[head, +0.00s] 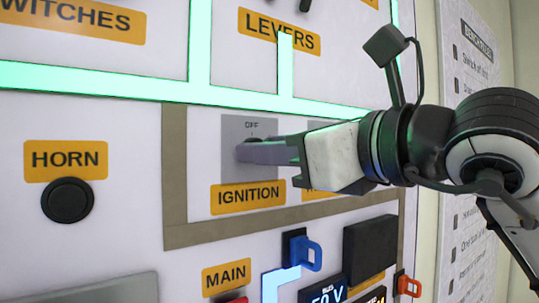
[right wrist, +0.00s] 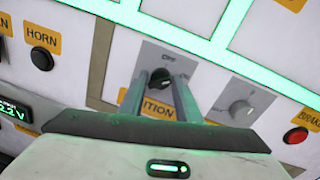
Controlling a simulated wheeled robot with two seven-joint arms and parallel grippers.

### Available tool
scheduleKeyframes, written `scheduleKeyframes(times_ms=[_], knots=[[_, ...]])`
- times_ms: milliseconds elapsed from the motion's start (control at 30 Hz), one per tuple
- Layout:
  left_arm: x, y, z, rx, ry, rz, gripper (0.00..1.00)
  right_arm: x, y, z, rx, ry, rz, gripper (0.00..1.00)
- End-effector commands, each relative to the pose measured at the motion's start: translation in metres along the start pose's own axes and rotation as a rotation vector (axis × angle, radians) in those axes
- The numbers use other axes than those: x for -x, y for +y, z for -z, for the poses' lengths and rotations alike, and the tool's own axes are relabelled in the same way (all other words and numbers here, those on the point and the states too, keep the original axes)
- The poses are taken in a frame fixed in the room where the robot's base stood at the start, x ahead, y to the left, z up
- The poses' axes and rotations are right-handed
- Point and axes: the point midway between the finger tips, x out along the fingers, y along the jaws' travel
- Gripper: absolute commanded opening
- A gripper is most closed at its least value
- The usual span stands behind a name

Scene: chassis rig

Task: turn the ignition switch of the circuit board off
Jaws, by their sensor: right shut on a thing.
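The ignition switch is a dark rotary knob (right wrist: 160,79) on a grey plate (head: 234,130) marked OFF at its top, above the yellow IGNITION label (head: 247,196). My right gripper (head: 245,151) reaches in from the right in the head view, with its fingertips at the knob. In the right wrist view its two fingers (right wrist: 160,82) lie on either side of the knob, shut on it. The fingers hide much of the knob in the head view, and I cannot tell exactly which way it points. My left gripper is not in view.
A second grey plate with a round knob (right wrist: 243,110) sits right of the ignition switch. A black HORN button (head: 68,200) is at left. Blue (head: 305,252) and red (head: 408,286) handles lie below. A red button (right wrist: 295,135) is at far right in the wrist view.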

Motion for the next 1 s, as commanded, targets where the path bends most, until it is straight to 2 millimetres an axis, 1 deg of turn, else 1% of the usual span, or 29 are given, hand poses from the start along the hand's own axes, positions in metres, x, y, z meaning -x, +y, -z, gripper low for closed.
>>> scheduleKeyframes(times_ms=[33,200,400,700,1000], knots=[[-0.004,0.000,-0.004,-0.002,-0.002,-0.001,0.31,0.001,-0.002,0.001,0.036,0.000,0.007,0.08],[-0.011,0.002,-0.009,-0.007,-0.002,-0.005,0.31,0.001,-0.002,0.001,0.186,0.012,0.007,0.08],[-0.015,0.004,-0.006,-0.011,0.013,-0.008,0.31,0.001,-0.002,-0.001,0.377,0.029,0.006,0.08],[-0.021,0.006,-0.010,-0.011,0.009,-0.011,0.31,0.001,-0.001,-0.003,0.643,0.051,0.006,0.08],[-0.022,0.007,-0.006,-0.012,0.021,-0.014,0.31,0.001,-0.001,-0.004,0.828,0.066,0.005,0.08]])
